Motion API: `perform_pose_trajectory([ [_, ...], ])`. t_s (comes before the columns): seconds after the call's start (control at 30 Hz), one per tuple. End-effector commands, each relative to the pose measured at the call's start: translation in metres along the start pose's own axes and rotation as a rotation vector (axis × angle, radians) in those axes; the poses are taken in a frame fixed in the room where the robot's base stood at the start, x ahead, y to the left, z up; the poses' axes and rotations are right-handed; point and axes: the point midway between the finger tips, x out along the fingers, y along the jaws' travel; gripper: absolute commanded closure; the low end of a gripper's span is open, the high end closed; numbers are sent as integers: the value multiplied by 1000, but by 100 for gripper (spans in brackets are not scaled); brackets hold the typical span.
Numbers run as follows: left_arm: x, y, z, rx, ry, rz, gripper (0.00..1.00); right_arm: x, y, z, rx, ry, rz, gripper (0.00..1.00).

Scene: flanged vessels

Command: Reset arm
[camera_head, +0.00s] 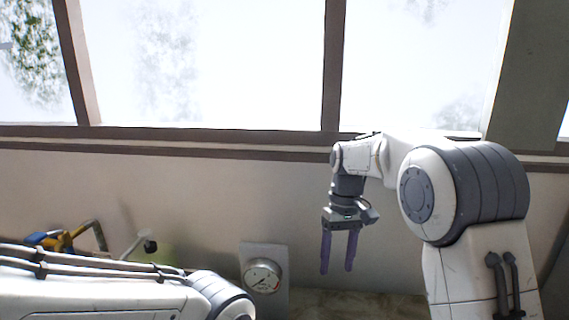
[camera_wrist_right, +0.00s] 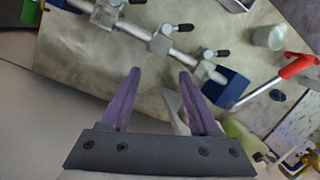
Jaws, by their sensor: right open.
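My right gripper (camera_head: 337,272) hangs pointing down in the head view, right of the centre, in front of the wall. Its two purple fingers are apart with nothing between them. In the right wrist view the same gripper (camera_wrist_right: 160,78) is open and empty above a worktop (camera_wrist_right: 75,55). My left arm crosses the lower left of the head view, but its gripper is not in the picture.
A round gauge (camera_head: 263,276) sits on a plate by the wall. A metal pipe with several black-handled valves (camera_wrist_right: 162,42), a blue block (camera_wrist_right: 226,88), a red-handled tool (camera_wrist_right: 297,66) and a grey cup (camera_wrist_right: 269,37) are on the worktop. Windows (camera_head: 210,65) fill the upper background.

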Motion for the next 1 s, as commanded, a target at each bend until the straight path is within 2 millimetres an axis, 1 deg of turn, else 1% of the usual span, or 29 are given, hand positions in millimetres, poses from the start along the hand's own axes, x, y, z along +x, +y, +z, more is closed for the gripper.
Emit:
perform_pose_trajectory([
  [0.03, 8, -1, 0, 0, 0, 0, 100, 8, -27, 17, -40, 14, 14, 38],
  [0.07, 10, -1, 0, -1, 0, 0, 100, 12, -40, 26, -59, 24, 21, 38],
  [0.1, 13, -1, 1, -1, 0, 0, 100, 18, -57, 40, -84, 37, 30, 38],
  [0.17, 17, -1, 1, -1, 0, 0, 100, 29, -79, 64, -122, 57, 41, 38],
  [0.2, 20, -2, 1, -1, 0, 0, 100, 37, -93, 80, -147, 71, 48, 38],
  [0.27, 25, -2, 1, -2, 0, 0, 100, 52, -109, 106, -186, 91, 56, 38],
  [0.3, 28, -2, 2, -2, 0, 0, 100, 62, -118, 124, -210, 105, 60, 38],
  [0.33, 30, -2, 2, -2, 0, 0, 100, 70, -123, 137, -229, 115, 63, 38],
  [0.4, 34, -2, 2, -2, 0, 0, 100, 88, -131, 166, -268, 136, 67, 38],
  [0.5, 38, -3, 2, -3, 0, 0, 100, 111, -136, 199, -313, 162, 69, 38],
  [0.6, 40, -3, 2, -3, 0, 0, 100, 128, -136, 221, -343, 178, 68, 38],
  [0.7, 41, -3, 2, -3, 0, 0, 100, 136, -134, 232, -356, 186, 68, 38],
  [0.8, 41, -3, 2, -3, 0, 0, 100, 138, -133, 235, -360, 187, 68, 38],
  [1.0, 41, -3, 2, -3, 0, 0, 100, 138, -133, 235, -359, 186, 68, 38],
])
